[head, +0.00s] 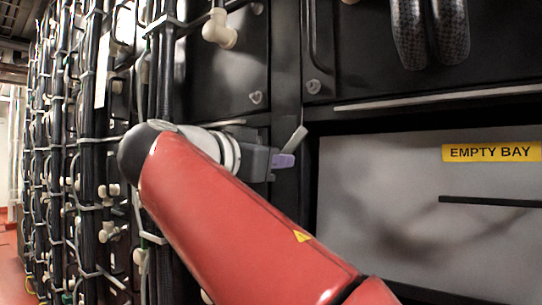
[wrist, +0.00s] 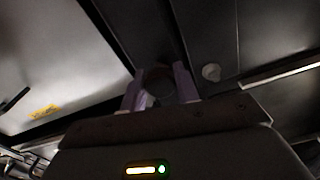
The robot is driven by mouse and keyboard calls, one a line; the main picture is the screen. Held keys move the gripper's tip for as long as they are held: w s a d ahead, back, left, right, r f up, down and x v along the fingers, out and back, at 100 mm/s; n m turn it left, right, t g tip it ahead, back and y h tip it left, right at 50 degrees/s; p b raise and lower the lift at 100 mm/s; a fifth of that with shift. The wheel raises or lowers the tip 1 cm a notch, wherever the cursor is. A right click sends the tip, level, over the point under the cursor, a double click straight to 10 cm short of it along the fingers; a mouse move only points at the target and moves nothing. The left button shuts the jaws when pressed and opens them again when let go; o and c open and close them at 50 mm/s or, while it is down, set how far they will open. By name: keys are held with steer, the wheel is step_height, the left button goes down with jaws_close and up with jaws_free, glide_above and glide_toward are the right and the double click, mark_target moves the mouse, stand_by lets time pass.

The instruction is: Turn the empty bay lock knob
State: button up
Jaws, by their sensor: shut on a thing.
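The empty bay is a light grey panel (head: 385,175) in the head view, with a yellow "EMPTY BAY" label (head: 492,152). My gripper (head: 287,160) is at the dark post left of this panel. In the wrist view my gripper's (wrist: 159,82) two purple fingers stand on either side of a dark round knob (wrist: 156,75) and are shut on it. In the head view the knob is hidden behind my gripper. A tilted light grey tab (head: 294,140) shows just above the fingers; I cannot tell if it belongs to the knob.
Black battery units (head: 225,65) with cables and pale fittings fill the rack to the left. Two thick black braided cables (head: 430,30) hang above the empty bay. A black bar (head: 490,201) crosses the panel's right side. A pale round fitting (wrist: 211,72) is right of the fingers.

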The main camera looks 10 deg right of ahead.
steer(key=n+p, duration=0.1)
steer(key=n, duration=0.3)
steer(key=shift+n, duration=0.3)
steer(key=shift+n+p, duration=1)
steer(key=shift+n, duration=1)
steer(key=o, duration=1)
steer(key=shift+c, duration=0.2)
steer(key=shift+a, duration=0.1)
steer(key=v, duration=0.7)
steer(key=shift+s+a, duration=0.25)
steer(key=shift+s, duration=0.05)
